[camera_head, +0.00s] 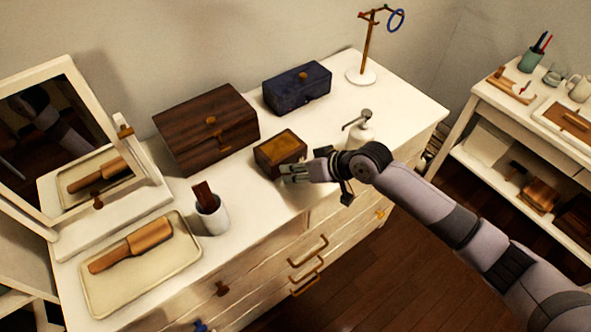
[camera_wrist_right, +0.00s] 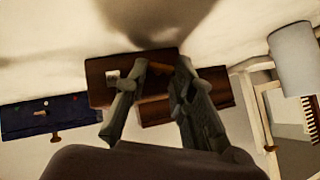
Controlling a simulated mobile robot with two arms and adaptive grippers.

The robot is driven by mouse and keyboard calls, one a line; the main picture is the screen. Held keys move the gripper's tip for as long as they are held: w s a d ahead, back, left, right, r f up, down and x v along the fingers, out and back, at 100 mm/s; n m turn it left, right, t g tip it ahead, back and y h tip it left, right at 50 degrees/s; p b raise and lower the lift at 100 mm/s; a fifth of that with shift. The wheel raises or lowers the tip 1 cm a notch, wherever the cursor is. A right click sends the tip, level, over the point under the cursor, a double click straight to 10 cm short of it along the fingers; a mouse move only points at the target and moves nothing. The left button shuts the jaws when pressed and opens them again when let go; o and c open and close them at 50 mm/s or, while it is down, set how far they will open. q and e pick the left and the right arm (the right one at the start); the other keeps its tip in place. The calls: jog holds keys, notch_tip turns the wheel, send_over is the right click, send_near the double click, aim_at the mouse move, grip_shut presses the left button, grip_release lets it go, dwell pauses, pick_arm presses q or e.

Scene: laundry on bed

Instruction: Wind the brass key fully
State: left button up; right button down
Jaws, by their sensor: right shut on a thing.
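The small wooden box with a yellowish-brown top (camera_head: 280,146) stands near the dresser's front edge, with its brown side (camera_wrist_right: 105,92) also in the wrist view. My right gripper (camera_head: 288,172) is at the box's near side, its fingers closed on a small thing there. In the wrist view the right gripper's two fingers (camera_wrist_right: 162,72) reach up to the box with a narrow brass-coloured strip between them. I take this to be the brass key, mostly hidden by the fingers. How far it is turned cannot be told. My left gripper is not in view.
A side table (camera_head: 540,150) is at right.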

jog(key=shift+w+d+f+m+y+b, duration=0.1)
jog(key=shift+d+f+m+y+b, duration=0.15)
jog(key=shift+b, duration=0.4)
jog(key=m+y+b, duration=0.1)
jog(key=b, duration=0.1)
jog(key=g+y+b, duration=0.1)
jog(key=b, duration=0.1)
jog(key=shift+w+f+m+g+y+b, duration=0.15)
jog(key=shift+f+m+g+y+b, duration=0.15)
jog(key=shift+m+y+b, duration=0.05)
jog(key=shift+w+d+r+m+g+y+b, duration=0.1)
jog(key=shift+d+m+g+y+b, duration=0.15)
jog(key=shift+m+y+b, duration=0.85)
jog(key=shift+n+h+b, duration=0.3)
jog(key=shift+n+b, duration=0.05)
jog(key=shift+n, duration=0.15)
jog(key=c, duration=1.4)
grip_release()
jog(key=shift+a, duration=0.1)
jog(key=shift+o, duration=0.2)
